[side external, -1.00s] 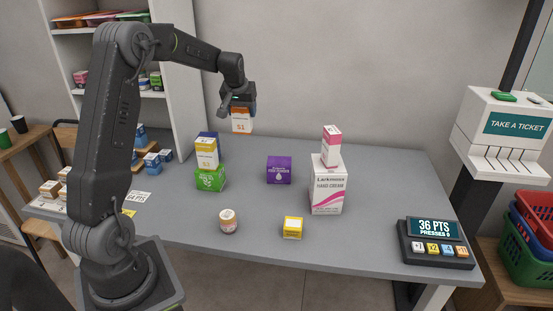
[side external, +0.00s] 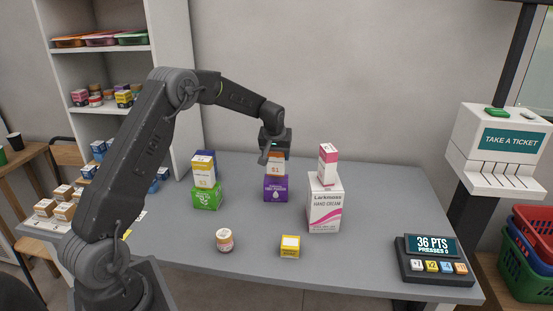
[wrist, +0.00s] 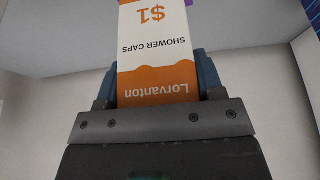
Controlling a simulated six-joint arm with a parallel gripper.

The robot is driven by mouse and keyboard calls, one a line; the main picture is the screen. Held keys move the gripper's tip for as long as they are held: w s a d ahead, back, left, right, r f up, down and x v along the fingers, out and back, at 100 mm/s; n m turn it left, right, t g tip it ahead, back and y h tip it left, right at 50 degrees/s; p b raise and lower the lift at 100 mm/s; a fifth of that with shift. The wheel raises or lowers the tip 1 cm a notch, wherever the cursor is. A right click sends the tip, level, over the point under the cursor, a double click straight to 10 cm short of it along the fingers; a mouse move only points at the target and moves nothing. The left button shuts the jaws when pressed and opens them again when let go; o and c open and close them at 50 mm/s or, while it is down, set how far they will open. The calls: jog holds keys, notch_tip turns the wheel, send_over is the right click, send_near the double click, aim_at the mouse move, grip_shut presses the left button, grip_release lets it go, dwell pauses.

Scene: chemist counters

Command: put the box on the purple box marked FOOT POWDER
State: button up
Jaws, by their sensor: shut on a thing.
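My gripper (side external: 275,152) is shut on an orange and white box (side external: 275,168). In the wrist view the box (wrist: 155,55) reads Lorvanton SHOWER CAPS $1 and sits between the two fingers. The purple box (side external: 275,191) stands on the counter directly below the held box in the side external view. The held box's lower edge is at or just above the purple box's top; I cannot tell whether they touch. The purple box's lettering is too small to read surely.
A green box (side external: 206,199) bears a yellow and white box (side external: 203,174) on the left. A jar (side external: 224,240) and a yellow box (side external: 290,247) stand in front. A points keypad (side external: 433,260) lies at right.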

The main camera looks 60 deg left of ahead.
jog(key=shift+f, duration=0.95)
jog(key=shift+f, duration=0.2)
jog(key=o, duration=1)
jog(key=shift+c, duration=0.2)
